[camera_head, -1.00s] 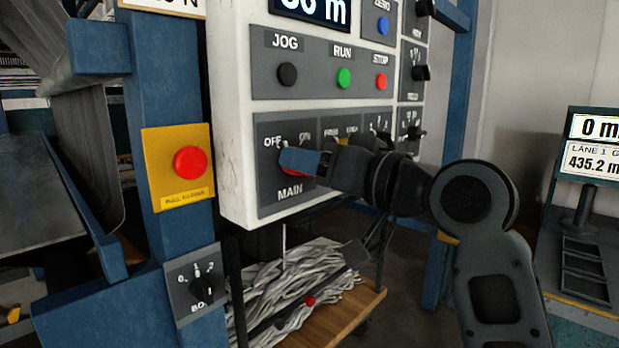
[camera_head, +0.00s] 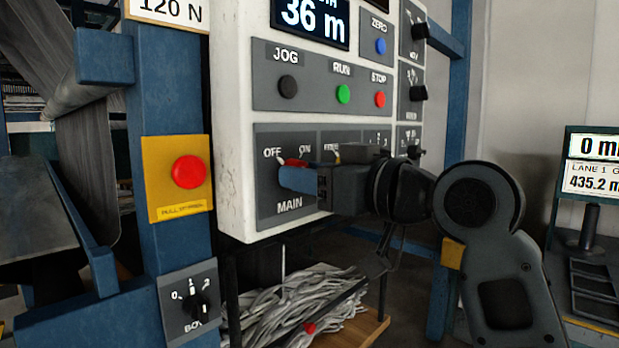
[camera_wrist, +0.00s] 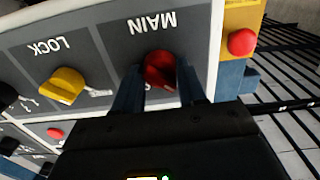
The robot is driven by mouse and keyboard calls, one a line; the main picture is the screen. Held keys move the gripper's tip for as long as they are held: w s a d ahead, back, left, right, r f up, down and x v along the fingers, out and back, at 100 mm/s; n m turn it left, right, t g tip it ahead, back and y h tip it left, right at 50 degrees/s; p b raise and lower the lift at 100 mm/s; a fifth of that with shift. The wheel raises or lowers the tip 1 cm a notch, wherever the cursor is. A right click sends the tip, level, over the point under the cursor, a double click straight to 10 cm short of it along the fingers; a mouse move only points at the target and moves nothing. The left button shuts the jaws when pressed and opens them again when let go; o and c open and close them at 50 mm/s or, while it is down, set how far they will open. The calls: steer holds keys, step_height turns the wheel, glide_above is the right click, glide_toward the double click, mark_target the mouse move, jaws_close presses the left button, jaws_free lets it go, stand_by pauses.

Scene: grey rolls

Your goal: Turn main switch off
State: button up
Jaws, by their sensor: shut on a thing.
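The main switch (camera_head: 296,162) is a red rotary knob on a dark grey plate marked OFF, ON and MAIN, low on the white control panel. In the head view my gripper (camera_head: 284,179) covers most of it, and only its red upper part shows. In the wrist view the red main switch (camera_wrist: 160,70) sits between the two blue fingers of my gripper (camera_wrist: 160,90), which are shut on it from both sides. The wrist view shows the panel upside down. The knob's exact pointing direction is hard to tell.
A yellow LOCK knob (camera_wrist: 63,86) is beside the main switch. Black JOG (camera_head: 288,86), green RUN (camera_head: 343,94) and red STOP (camera_head: 380,99) buttons are above. A red emergency button (camera_head: 189,172) on a yellow plate is on the blue post to the left.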

steer(key=shift+f, duration=0.1)
steer(key=o, duration=1.1)
steer(key=shift+c, duration=0.2)
steer(key=v, duration=0.7)
steer(key=shift+s+d, duration=0.25)
steer(key=shift+d, duration=0.1)
